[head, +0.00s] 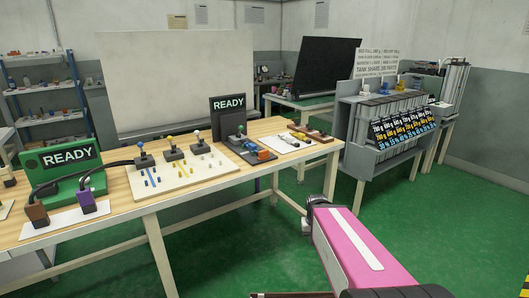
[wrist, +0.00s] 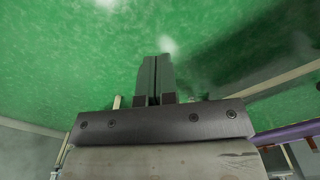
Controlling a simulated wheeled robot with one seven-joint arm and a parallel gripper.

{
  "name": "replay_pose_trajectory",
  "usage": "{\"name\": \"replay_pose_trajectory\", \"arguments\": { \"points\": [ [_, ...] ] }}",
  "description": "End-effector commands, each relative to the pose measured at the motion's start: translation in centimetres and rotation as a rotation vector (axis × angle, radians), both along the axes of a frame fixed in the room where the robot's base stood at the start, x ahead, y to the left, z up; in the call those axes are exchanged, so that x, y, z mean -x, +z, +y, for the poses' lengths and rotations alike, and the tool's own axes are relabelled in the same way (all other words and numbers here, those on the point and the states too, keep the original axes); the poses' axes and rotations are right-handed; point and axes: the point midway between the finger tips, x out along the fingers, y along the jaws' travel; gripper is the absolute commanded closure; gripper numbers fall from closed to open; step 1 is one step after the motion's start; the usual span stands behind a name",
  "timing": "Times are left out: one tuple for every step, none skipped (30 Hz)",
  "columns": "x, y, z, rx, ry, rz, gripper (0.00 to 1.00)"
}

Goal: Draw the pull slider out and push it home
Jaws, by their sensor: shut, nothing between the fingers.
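My gripper (wrist: 156,66) shows in the wrist view with its two dark fingers together and nothing between them. Green floor lies beyond it, and no task object is near the fingertips there. I cannot tell for sure which part is the pull slider. In the head view, a small dark unit (head: 247,152) with a black READY panel (head: 229,103) stands toward the right of the wooden table. My fingers cannot be made out in the head view.
The wooden table (head: 135,205) also holds a board (head: 180,173) with several levers and a green READY unit (head: 62,165). A grey rack of labelled columns (head: 385,130) stands at right. Open green floor (head: 240,240) lies in front of the table.

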Motion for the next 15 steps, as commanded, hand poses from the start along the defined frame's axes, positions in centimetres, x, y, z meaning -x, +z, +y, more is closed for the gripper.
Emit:
{"name": "replay_pose_trajectory", "arguments": {
  "points": [
    [0.00,0.00,0.00,0.000,0.000,0.000,1.00],
    [0.00,0.00,0.00,0.000,0.000,0.000,1.00],
    [0.00,0.00,0.00,0.000,0.000,0.000,1.00],
    [0.00,0.00,0.00,0.000,0.000,0.000,1.00],
    [0.00,0.00,0.00,0.000,0.000,0.000,1.00],
    [0.00,0.00,0.00,0.000,0.000,0.000,1.00],
    [0.00,0.00,0.00,0.000,0.000,0.000,1.00],
    [0.00,0.00,0.00,0.000,0.000,0.000,1.00],
    [0.00,0.00,0.00,0.000,0.000,0.000,1.00],
    [0.00,0.00,0.00,0.000,0.000,0.000,1.00],
    [0.00,0.00,0.00,0.000,0.000,0.000,0.94],
    [-0.06,0.03,0.02,0.000,0.001,-0.001,0.80],
    [-0.19,0.10,0.06,-0.001,0.002,-0.002,0.71],
    [-0.40,0.22,0.13,-0.001,0.005,-0.004,0.61],
    [-0.84,0.48,0.28,-0.003,0.011,-0.008,0.48]
  ]
}}
